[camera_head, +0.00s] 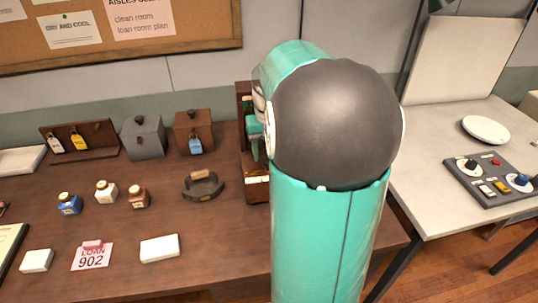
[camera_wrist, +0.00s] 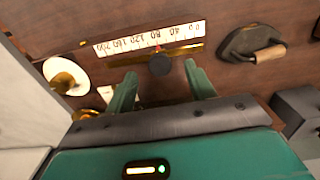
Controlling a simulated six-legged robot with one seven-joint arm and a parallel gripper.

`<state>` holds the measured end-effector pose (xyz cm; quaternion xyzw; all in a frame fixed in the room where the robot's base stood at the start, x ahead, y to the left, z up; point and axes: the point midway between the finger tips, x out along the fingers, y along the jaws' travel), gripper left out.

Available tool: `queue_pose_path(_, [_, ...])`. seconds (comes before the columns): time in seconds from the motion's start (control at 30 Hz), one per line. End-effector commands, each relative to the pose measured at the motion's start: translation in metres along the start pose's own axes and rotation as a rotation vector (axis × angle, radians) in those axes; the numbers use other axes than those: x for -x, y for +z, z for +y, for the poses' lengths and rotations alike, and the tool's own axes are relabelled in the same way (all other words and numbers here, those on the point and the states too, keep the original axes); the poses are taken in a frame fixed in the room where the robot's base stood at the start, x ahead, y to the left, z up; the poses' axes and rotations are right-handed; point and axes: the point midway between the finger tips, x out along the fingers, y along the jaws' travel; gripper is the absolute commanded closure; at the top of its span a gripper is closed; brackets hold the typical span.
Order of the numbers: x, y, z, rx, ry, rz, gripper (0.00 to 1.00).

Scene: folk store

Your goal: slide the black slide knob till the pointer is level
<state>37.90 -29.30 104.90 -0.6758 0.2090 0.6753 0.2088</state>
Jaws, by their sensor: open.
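In the wrist view, the black slide knob (camera_wrist: 159,65) sits on a brass bar (camera_wrist: 182,50) beside a white numbered scale strip (camera_wrist: 120,44). A small red mark shows at the strip just above the knob, near its middle numbers. My gripper (camera_wrist: 160,70) is open, with one green finger on each side of the knob and a gap on both sides. Whether the fingertips reach down to the knob's height is hard to tell. I cannot make out the level pointer clearly. In the head view, my arm hides the knob and most of the wooden device (camera_head: 244,93).
A black iron-like object (camera_wrist: 240,43) with a wooden handle lies right of the scale strip. A white dish with brass (camera_wrist: 66,76) is at left. In the head view, small bottles (camera_head: 106,191), boxes and cards stand left; a control panel (camera_head: 490,178) is on the right table.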

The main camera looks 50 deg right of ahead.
Motion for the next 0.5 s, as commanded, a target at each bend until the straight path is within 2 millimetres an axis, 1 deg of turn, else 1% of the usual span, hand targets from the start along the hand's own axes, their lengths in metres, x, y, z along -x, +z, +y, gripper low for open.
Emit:
queue_pose_path(0.3, [0.024,0.000,0.000,0.000,0.000,0.002,0.45])
queue_pose_path(0.5, [0.036,0.000,0.000,0.000,0.000,0.000,0.45])
